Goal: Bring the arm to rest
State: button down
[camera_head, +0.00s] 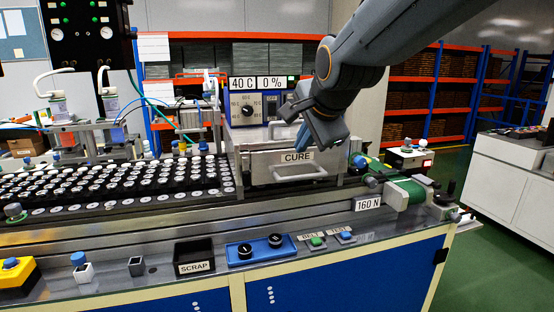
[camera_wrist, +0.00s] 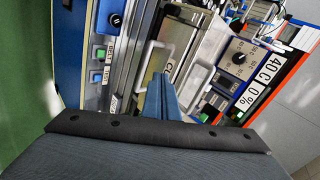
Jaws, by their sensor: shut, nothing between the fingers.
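My arm reaches in from the upper right in the head view. My gripper (camera_head: 302,134) hangs in front of the upper part of the curing box, just above the drawer front marked CURE (camera_head: 297,157). In the wrist view the two blue fingers of my gripper (camera_wrist: 160,84) are together, with nothing between them. The fingers point toward the CURE front (camera_wrist: 158,70) and its handle. From these views I cannot tell whether the fingertips touch it. The drawer handle (camera_head: 302,174) shows below the gripper.
A control box (camera_head: 250,108) reads 40 C and 0 %. Left of the CURE front, a tray (camera_head: 110,205) holds many small round parts. A SCRAP bin (camera_head: 194,257), blue knob panel (camera_head: 262,247) and BELT and TEST buttons line the front edge. A green belt (camera_head: 405,190) lies right.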

jog(key=s+d+f+n+g+h, duration=0.1)
jog(key=s+d+f+n+g, duration=0.3)
jog(key=s+f, duration=0.6)
jog(key=s+d+f+n+g+h, duration=0.1)
jog(key=s+d+f+n+g, duration=0.3)
jog(key=f, duration=1.3)
jog(key=s+d+n, duration=0.4)
jog(key=s+d, duration=0.1)
jog(key=s, duration=0.1)
jog(key=shift+d+f+n, duration=0.3)
jog(key=shift+f+n, duration=0.05)
jog(key=shift+n, duration=0.05)
